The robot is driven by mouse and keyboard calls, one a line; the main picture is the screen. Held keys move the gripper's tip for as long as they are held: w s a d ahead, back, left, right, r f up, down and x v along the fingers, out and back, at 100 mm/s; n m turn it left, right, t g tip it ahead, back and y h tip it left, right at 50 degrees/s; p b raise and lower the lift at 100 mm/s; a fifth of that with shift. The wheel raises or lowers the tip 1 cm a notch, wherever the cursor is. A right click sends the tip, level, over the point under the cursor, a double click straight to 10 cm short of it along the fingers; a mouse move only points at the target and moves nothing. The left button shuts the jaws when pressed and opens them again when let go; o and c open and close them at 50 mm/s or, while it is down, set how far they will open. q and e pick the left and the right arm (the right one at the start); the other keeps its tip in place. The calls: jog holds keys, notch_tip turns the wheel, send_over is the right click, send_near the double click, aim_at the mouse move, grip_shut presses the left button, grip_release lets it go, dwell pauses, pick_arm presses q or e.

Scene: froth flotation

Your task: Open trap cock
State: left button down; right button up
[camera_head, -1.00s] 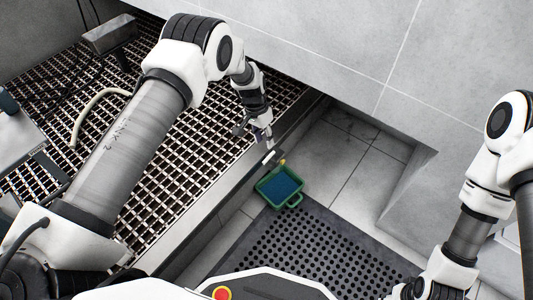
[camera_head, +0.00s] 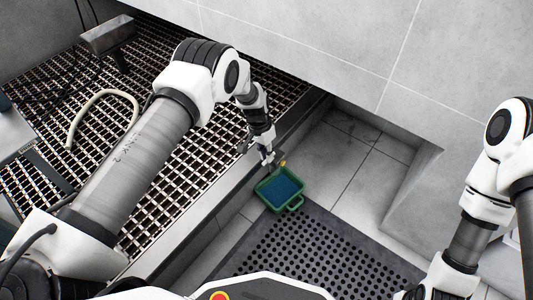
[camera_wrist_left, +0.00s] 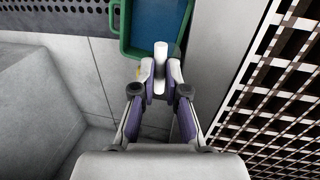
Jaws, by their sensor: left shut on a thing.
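My left gripper (camera_head: 268,159) reaches down past the edge of the grating, just above the green tub. In the left wrist view, its fingers (camera_wrist_left: 160,82) are closed on a short pale rounded handle (camera_wrist_left: 161,51), which seems to be the trap cock's lever. The rest of the cock is hidden by the fingers. A small yellow part (camera_head: 283,162) shows beside the fingertips and is partly visible in the left wrist view (camera_wrist_left: 137,72). My right gripper is out of view; only its arm shows at the right.
A green tub (camera_head: 294,205) holding blue liquid stands on the floor just below the gripper. A perforated dark mat (camera_head: 330,245) lies in front of it. The metal grating (camera_head: 180,170) and its ledge run along the left. A grey wall (camera_head: 330,40) stands behind.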

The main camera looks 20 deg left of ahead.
pick_arm(q)
jog(key=shift+s+d+r+n+p, duration=0.1)
jog(key=shift+d+n+p, duration=0.05)
jog(key=shift+n+p, duration=0.4)
jog(key=shift+s+d+n+p, duration=0.1)
jog(key=shift+d+n+p, duration=0.05)
jog(key=shift+n+p, duration=0.35)
jog(key=d+n+t, duration=0.1)
jog(key=n, duration=0.4)
jog(key=w+d+n+t, duration=0.1)
jog(key=n, duration=0.4)
jog(key=d+n+y+b, duration=0.1)
jog(key=n, duration=0.5)
jog(key=shift+w+d+f+t, duration=0.2)
jog(key=shift+w+d+t, duration=0.05)
jog(key=shift+t, duration=0.15)
